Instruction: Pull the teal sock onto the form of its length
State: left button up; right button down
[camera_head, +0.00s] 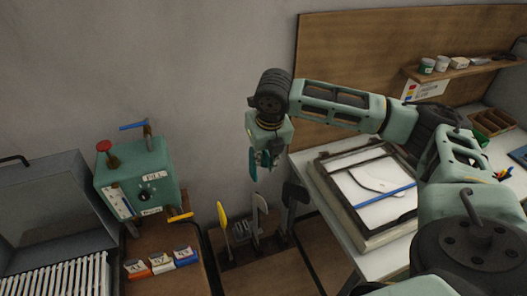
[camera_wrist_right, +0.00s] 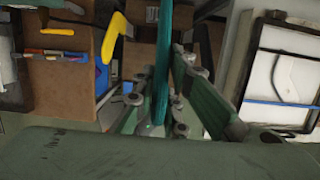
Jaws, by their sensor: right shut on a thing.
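The teal sock (camera_head: 252,163) hangs from my right gripper (camera_head: 267,157), above the sock forms. In the right wrist view the sock (camera_wrist_right: 162,65) is a narrow teal strip between the fingers of my right gripper (camera_wrist_right: 157,98), which is shut on it. The yellow form (camera_head: 223,218), a pale grey form (camera_head: 261,214) and a black form (camera_head: 289,205) stand upright in a row below the gripper. The yellow form also shows in the right wrist view (camera_wrist_right: 113,38). The sock's opening cannot be made out. My left gripper is out of view.
A green control box (camera_head: 137,180) with a red knob and levers stands at left, beside a grey ribbed machine (camera_head: 55,215). Several small coloured tags (camera_head: 160,264) lie in front of it. A white table (camera_head: 378,255) with a framed panel (camera_head: 375,228) is at right, a shelf (camera_head: 460,68) above.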

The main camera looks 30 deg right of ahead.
jog(key=shift+s+f, duration=0.1)
jog(key=shift+f, duration=0.85)
jog(key=shift+f+b, duration=0.35)
jog(key=shift+f, duration=0.3)
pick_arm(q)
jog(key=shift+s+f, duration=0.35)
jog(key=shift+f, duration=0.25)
pick_arm(e)
jog(key=shift+f, duration=0.4)
pick_arm(q)
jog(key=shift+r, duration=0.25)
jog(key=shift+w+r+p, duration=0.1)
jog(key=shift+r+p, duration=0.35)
jog(key=shift+p, duration=0.1)
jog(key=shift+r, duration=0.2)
